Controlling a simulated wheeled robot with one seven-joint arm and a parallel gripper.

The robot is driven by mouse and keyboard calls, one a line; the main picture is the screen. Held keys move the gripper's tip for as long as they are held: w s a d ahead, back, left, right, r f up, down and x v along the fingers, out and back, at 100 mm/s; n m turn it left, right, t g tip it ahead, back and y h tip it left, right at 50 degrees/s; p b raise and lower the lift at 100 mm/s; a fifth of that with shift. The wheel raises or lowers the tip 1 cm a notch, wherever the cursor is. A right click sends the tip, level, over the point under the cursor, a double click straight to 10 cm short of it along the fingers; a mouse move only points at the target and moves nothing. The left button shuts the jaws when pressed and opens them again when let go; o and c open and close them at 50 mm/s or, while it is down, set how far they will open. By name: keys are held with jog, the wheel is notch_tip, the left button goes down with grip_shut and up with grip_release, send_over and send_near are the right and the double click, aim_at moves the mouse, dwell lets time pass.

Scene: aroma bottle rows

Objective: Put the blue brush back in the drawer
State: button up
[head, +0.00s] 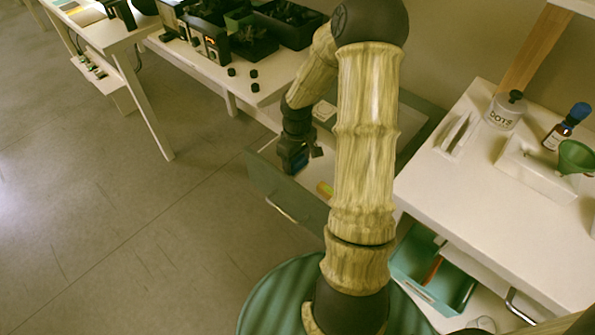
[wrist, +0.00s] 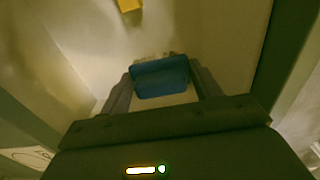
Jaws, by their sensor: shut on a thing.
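My gripper (head: 296,158) points down over an open drawer (head: 282,192) with a grey-green front, in the middle of the head view. In the wrist view my gripper (wrist: 164,88) is shut on the blue brush (wrist: 160,72), a blue block between the two fingers with a pale ragged edge at its far side. The pale drawer floor (wrist: 215,35) lies beyond it. I cannot tell whether the brush touches the floor. In the head view the brush is hard to make out against my dark gripper.
A yellow-orange item (head: 325,189) lies in the drawer, partly behind my arm; it also shows in the wrist view (wrist: 129,5). A white table (head: 440,190) with bottles and a green funnel (head: 575,157) stands right. A green bin (head: 425,270) sits below it.

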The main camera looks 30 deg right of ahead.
aim_at(297, 171)
jog(key=shift+f+b, duration=1.05)
jog(key=shift+f, duration=1.45)
jog(key=shift+f, duration=0.15)
jog(key=o, duration=1)
jog(key=shift+c, duration=0.2)
notch_tip(297, 171, up, 12)
jog(key=p, duration=0.4)
jog(key=shift+r+p, duration=0.2)
jog(key=shift+p, duration=0.15)
